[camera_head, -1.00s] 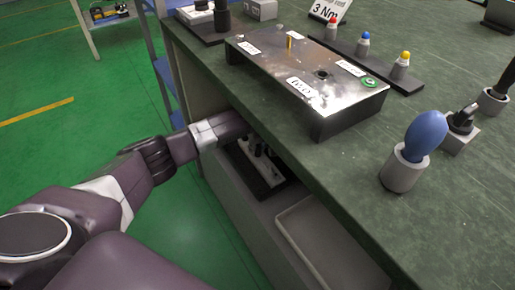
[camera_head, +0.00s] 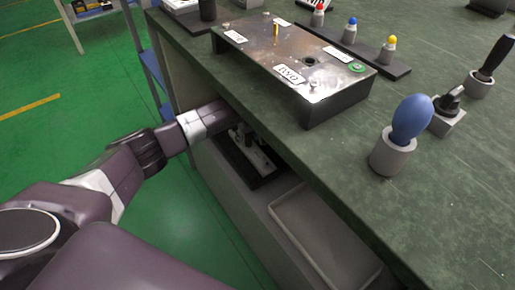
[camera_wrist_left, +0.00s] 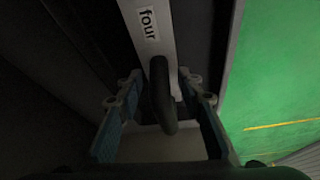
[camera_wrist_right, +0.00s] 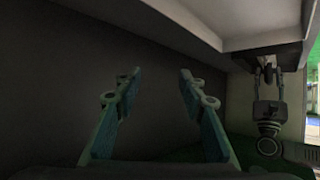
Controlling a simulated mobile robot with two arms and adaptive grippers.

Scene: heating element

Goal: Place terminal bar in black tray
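In the left wrist view a pale bar (camera_wrist_left: 147,26) labelled "four" has a black loop-shaped handle (camera_wrist_left: 160,95) near its end; I take it for the terminal bar. My left gripper (camera_wrist_left: 160,88) is open, with one finger on each side of the handle. Contact cannot be told. In the head view my left arm reaches under the tabletop, and its fingertips are hidden. A black tray (camera_head: 262,182) holding light parts sits on the shelf below. My right gripper (camera_wrist_right: 160,78) is open and empty, facing a dark surface under a light ledge.
The tabletop (camera_head: 300,150) overhangs the shelf. A grey tray (camera_head: 290,212) lies beside the black tray. On the table stand a metal heating plate (camera_head: 285,62), several coloured pegs on a dark strip (camera_head: 395,68), and a blue-handled tool (camera_head: 410,118) in a holder.

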